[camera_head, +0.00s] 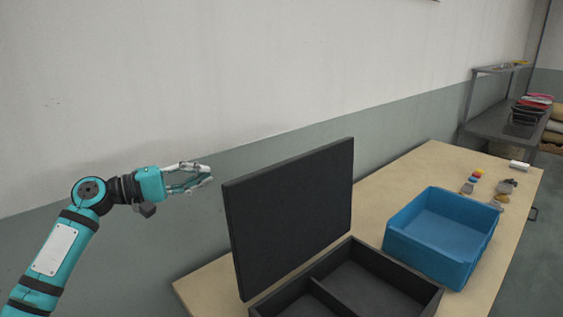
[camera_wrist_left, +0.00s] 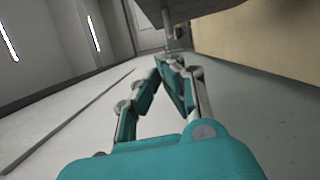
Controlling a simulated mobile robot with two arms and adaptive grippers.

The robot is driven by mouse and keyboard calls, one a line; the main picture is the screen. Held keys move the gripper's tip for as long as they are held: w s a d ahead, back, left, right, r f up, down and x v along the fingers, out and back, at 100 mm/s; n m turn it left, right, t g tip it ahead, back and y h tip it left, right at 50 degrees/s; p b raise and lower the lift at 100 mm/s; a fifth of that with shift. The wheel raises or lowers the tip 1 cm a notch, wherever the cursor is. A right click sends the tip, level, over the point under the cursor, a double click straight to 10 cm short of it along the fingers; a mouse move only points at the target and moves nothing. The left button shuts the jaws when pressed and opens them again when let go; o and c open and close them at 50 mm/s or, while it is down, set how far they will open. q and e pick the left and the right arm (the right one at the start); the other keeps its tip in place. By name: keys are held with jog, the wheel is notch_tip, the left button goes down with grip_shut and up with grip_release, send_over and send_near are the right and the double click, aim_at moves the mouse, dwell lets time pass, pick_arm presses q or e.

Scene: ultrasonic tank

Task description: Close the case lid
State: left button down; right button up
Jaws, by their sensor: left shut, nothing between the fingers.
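The black case (camera_head: 405,282) sits on the wooden table, with a divider between its compartments. Its lid (camera_head: 292,212) stands open, nearly upright, on the left side of the case. My left gripper (camera_head: 209,174) is shut and empty. It is to the left of the lid, level with the lid's upper part, and appears apart from it. In the left wrist view the fingers (camera_wrist_left: 168,62) come together with nothing held. A dark flat edge (camera_wrist_left: 190,10) shows above the fingertips there. My right gripper is not in view.
A blue bin (camera_head: 440,235) stands on the wooden table (camera_head: 390,187) right of the case. Several small coloured items (camera_head: 474,179) lie beyond it. The wall (camera_head: 200,90) runs behind the table. Shelves (camera_head: 495,120) stand at the far right.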

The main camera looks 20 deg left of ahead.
pick_arm(q)
jog(key=w+d+r+p, duration=0.1)
jog(key=w+d+p, duration=0.3)
jog(key=d, duration=0.6)
jog(key=shift+p, duration=1.15)
